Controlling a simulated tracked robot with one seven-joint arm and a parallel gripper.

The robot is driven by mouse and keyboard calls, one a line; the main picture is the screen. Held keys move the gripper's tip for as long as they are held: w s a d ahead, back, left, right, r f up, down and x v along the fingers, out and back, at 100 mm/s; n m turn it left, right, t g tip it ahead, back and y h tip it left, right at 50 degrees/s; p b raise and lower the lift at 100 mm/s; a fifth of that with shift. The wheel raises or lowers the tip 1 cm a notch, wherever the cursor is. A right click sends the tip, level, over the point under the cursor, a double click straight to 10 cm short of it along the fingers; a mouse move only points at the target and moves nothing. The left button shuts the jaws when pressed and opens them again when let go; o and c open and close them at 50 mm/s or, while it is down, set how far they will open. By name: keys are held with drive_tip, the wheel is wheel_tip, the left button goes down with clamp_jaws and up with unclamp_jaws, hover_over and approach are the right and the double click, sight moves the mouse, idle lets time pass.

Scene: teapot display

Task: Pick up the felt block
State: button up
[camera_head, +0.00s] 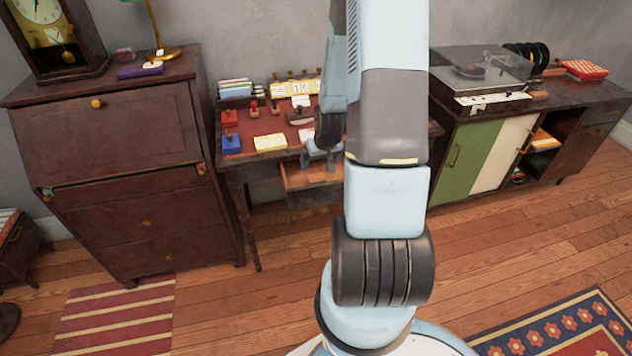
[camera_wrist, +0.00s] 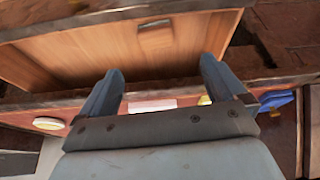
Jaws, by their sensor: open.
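In the wrist view, a small brownish block with a darker band (camera_wrist: 155,36) lies inside the open wooden drawer (camera_wrist: 75,58). It may be the felt block, but it is too small to be sure. My gripper (camera_wrist: 162,70) is open, with its two fingers spread at the drawer and nothing between the tips. The block is apart from the fingers, beyond the tips. In the head view, my gripper (camera_head: 320,152) is by the desk's open drawer (camera_head: 310,197), partly hidden by my arm. The drawer's inside is mostly hidden there.
A dark cabinet (camera_head: 120,175) stands left. A sideboard (camera_head: 485,150) with a record player stands right. The drawer's walls lie close around my fingers.

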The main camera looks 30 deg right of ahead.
hover_over(316, 177)
drive_tip(key=s+a, duration=0.1)
drive_tip(key=s, duration=0.2)
wheel_tip(316, 177, down, 6)
drive_tip(key=shift+w+a+f, duration=0.1)
drive_tip(key=shift+w+f, duration=0.05)
drive_tip(key=shift+f, duration=0.1)
drive_tip(key=shift+d+x, duration=0.2)
drive_tip(key=shift+x, duration=1.15)
drive_tip(key=shift+d+x, duration=0.2)
drive_tip(key=shift+x, duration=1.15)
drive_tip(key=shift+r, duration=0.1)
drive_tip(key=shift+c, duration=0.3)
drive_tip(key=c, duration=1.1)
drive_tip(key=shift+r, duration=0.1)
